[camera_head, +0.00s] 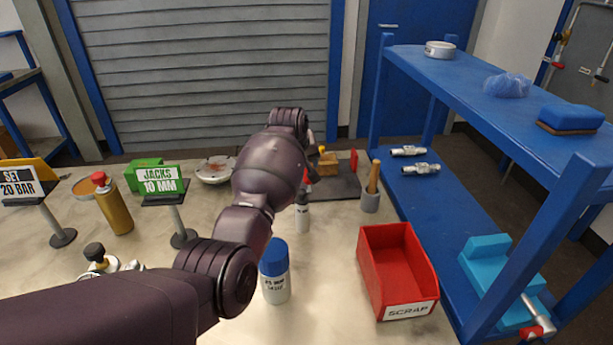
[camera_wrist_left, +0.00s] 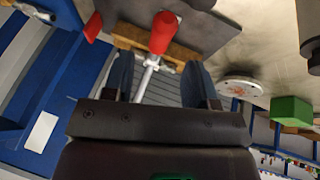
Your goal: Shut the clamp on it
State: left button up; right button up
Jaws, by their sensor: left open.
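The clamp shows in the left wrist view as a red grip (camera_wrist_left: 163,33) on a metal rod (camera_wrist_left: 148,78), in front of a wooden block (camera_wrist_left: 130,40) on a dark plate (camera_wrist_left: 205,20). In the head view the wooden block (camera_head: 328,166) and dark plate (camera_head: 345,188) show at the back of the bench; my left arm hides much of the clamp. A second red piece (camera_head: 354,160) stands at the plate's right. My left gripper (camera_wrist_left: 162,80) is open, a finger on either side of the rod. I cannot tell whether the fingers touch it. My right gripper is not in view.
A wooden-handled tool (camera_head: 372,188) stands right of the plate. A white bottle (camera_head: 303,215) and a blue-capped bottle (camera_head: 275,275) stand near my left arm. A red scrap bin (camera_head: 395,265) is front right, beside a blue shelf unit (camera_head: 480,90). A green block (camera_head: 148,175) sits left.

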aim_at(306, 172)
pick_arm(q)
jog(key=b+x, duration=0.2)
jog(key=x, duration=0.3)
jog(key=shift+w+f, duration=0.15)
jog(key=shift+f, duration=0.25)
jog(key=shift+r, duration=0.1)
grip_shut()
